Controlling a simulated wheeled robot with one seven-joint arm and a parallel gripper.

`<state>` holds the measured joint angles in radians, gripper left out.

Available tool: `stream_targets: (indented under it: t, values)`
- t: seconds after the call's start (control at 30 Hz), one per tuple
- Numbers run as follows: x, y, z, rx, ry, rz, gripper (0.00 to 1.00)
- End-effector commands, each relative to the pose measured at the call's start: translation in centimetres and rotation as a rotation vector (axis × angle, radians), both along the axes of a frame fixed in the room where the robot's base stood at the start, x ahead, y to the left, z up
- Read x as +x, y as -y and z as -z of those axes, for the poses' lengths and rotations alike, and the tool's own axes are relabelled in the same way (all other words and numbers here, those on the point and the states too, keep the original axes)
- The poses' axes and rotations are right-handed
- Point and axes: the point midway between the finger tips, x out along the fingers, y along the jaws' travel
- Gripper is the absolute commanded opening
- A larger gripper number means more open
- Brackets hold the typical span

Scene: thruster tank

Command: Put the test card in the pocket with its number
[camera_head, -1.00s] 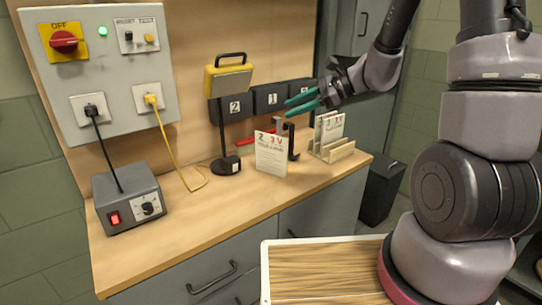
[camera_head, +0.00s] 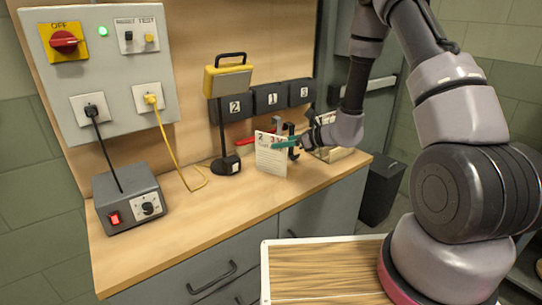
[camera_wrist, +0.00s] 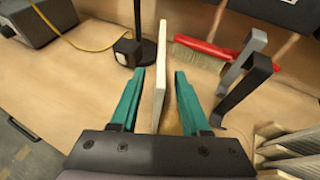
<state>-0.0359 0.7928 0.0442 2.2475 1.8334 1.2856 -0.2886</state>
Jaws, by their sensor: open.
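The white test card (camera_head: 270,158) stands upright on the bench, with a 2 at its top left. In the wrist view the card (camera_wrist: 160,62) shows nearly edge-on, between the two green fingers. My gripper (camera_head: 287,142) is open at the card's right edge, one finger in front of its face. In the wrist view my gripper (camera_wrist: 161,75) has a gap between each fingertip and the card. Three dark pockets hang on the back board: pocket 2 (camera_head: 234,116) at left, pocket 1 (camera_head: 271,108) in the middle, pocket 3 (camera_head: 303,101) at right.
A yellow-topped lamp (camera_head: 228,80) stands left of the card, before pocket 2. A red-handled brush (camera_wrist: 199,53) and dark hooked brackets (camera_wrist: 245,88) are behind and right of the card. A wooden rack (camera_head: 340,153) holds more cards. The front bench top is clear.

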Motion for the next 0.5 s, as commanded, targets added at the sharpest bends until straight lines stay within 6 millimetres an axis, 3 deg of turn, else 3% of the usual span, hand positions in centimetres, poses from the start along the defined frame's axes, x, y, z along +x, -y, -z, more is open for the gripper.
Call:
stream_targets:
  t: [0.3,0.5]
  values:
    - [2.2,-3.3,1.8,0.001,0.001,-0.002,0.46]
    - [2.6,-3.9,2.1,0.001,0.001,-0.001,0.46]
